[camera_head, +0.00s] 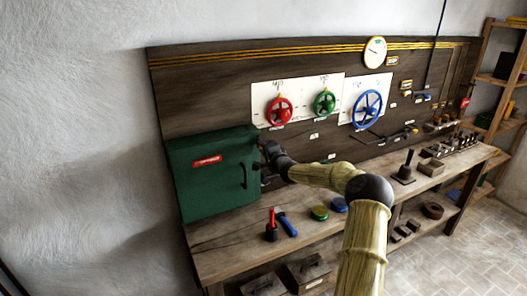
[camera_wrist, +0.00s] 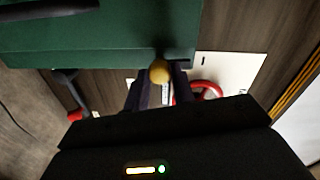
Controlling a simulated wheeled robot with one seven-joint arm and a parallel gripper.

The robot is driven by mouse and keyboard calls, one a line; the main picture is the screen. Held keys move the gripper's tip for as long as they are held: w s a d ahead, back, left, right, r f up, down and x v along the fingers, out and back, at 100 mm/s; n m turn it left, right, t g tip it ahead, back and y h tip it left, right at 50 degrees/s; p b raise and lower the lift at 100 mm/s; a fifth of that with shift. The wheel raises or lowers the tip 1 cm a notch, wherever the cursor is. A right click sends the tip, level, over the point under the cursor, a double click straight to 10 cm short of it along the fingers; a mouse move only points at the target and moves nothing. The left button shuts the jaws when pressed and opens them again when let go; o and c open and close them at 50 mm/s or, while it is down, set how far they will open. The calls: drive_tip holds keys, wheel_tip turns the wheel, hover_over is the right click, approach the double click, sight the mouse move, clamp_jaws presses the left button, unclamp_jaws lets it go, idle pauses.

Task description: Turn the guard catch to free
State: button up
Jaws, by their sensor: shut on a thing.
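The guard catch appears as a yellow knob (camera_wrist: 160,70) at the edge of the green cabinet (camera_wrist: 120,38) in the wrist view. My gripper (camera_wrist: 158,88) has one dark finger on each side of the knob and is shut on it. In the head view the green cabinet (camera_head: 210,182) stands at the left end of the bench, with a red label and a dark door handle. My gripper (camera_head: 266,149) is at the cabinet's right side there, and the catch is hidden by the gripper. I cannot tell the catch's turned position.
A red handwheel (camera_head: 280,111), a green handwheel (camera_head: 324,102) and a blue handwheel (camera_head: 367,107) sit on the back panel to the right.

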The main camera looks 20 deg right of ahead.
drive_tip(key=shift+m, duration=0.4)
drive_tip(key=o, duration=1)
drive_tip(key=shift+s, duration=0.2)
drive_tip(key=s+r+b, duration=0.1)
drive_tip(key=s+b, duration=0.4)
drive_tip(key=s, duration=1.2)
drive_tip(key=shift+d, duration=0.3)
